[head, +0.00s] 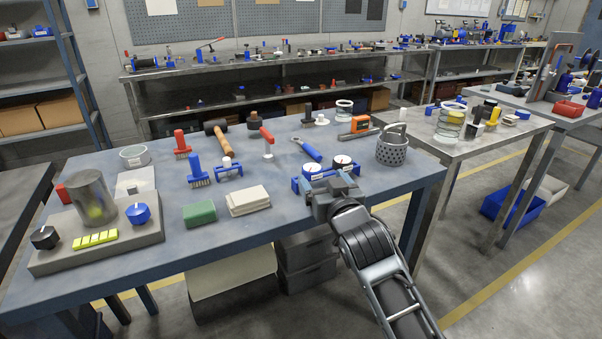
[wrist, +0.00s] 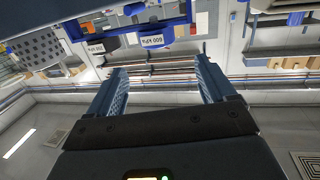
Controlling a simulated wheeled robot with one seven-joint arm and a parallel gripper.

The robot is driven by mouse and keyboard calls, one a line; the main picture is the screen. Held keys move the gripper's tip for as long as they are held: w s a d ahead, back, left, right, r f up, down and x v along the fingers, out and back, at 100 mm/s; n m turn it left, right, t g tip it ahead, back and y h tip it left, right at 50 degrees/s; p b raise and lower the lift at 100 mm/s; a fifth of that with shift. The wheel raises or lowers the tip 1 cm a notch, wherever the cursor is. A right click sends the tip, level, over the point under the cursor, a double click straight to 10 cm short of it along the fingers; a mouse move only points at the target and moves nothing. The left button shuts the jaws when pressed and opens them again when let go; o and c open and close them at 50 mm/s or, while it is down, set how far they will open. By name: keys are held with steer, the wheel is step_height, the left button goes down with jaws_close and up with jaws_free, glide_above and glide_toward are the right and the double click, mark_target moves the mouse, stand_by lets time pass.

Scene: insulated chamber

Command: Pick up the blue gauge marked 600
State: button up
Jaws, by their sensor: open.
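The gauge marked 600 shows in the wrist view by its white tag on a blue body (wrist: 155,41), just beyond and between the fingertips. A second tagged gauge (wrist: 96,48) is beside it to the left; its number is hard to read. In the head view two white-dialled gauges stand side by side; the left one (head: 312,168) appears to be the 600, the right one (head: 342,160) the other. My gripper (head: 335,181) is at their near side, partly hiding their lower parts. In the wrist view my gripper (wrist: 160,72) is open and empty, its fingers apart.
A perforated metal basket (head: 392,150) stands right of the gauges. A blue-handled wrench (head: 308,150) and an orange tool (head: 360,125) lie behind. The bench's front edge is below my gripper.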

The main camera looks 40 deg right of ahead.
mark_target(315, 173)
steer(key=x, duration=0.3)
steer(key=f+p+x, duration=0.1)
steer(key=x, duration=0.3)
steer(key=shift+d+f, duration=0.15)
steer(key=shift+f, duration=0.05)
steer(key=c, duration=1.2)
steer(key=shift+r, duration=0.1)
